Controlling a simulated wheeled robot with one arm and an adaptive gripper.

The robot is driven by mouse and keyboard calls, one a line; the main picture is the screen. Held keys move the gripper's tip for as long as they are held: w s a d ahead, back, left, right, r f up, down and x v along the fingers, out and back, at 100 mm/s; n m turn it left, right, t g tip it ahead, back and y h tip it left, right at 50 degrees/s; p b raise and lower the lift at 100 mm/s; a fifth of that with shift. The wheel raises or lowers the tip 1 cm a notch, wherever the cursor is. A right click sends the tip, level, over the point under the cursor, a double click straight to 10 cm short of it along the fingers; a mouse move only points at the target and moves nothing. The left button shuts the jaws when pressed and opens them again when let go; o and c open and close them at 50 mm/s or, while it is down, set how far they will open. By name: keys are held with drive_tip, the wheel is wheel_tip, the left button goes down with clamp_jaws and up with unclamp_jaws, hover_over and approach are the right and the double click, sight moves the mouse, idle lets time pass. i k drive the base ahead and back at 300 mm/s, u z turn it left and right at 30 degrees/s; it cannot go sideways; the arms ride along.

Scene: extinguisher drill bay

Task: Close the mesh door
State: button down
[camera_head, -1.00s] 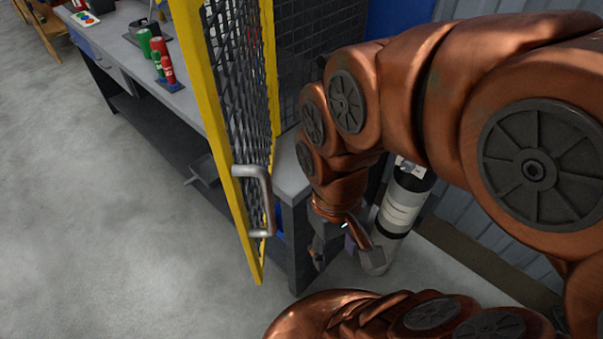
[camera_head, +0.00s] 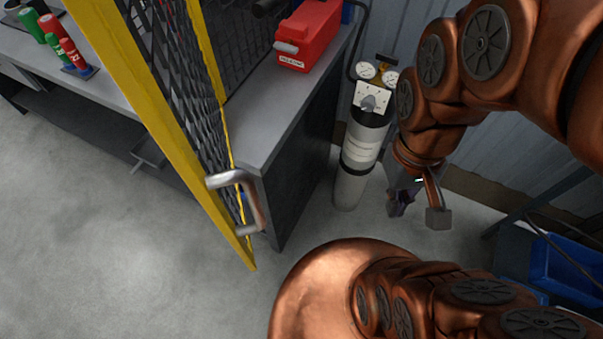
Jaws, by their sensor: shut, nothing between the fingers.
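The mesh door (camera_head: 160,120) has a yellow frame and dark wire mesh. It stands swung outward at the left of centre, its lower corner jutting past the bench front. A silver-grey D-shaped handle (camera_head: 240,202) is fixed near its free edge.
A grey workbench (camera_head: 285,120) stands behind the door, with a red case (camera_head: 308,35) on top. A grey gas cylinder (camera_head: 356,165) with gauges stands between the bench and my gripper. A blue bin (camera_head: 565,268) is at lower right. Floor at left is clear.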

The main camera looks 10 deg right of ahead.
sight(108, 26)
drive_tip(key=u, duration=0.05)
drive_tip(key=k, duration=1.15)
drive_tip(key=u, duration=1.45)
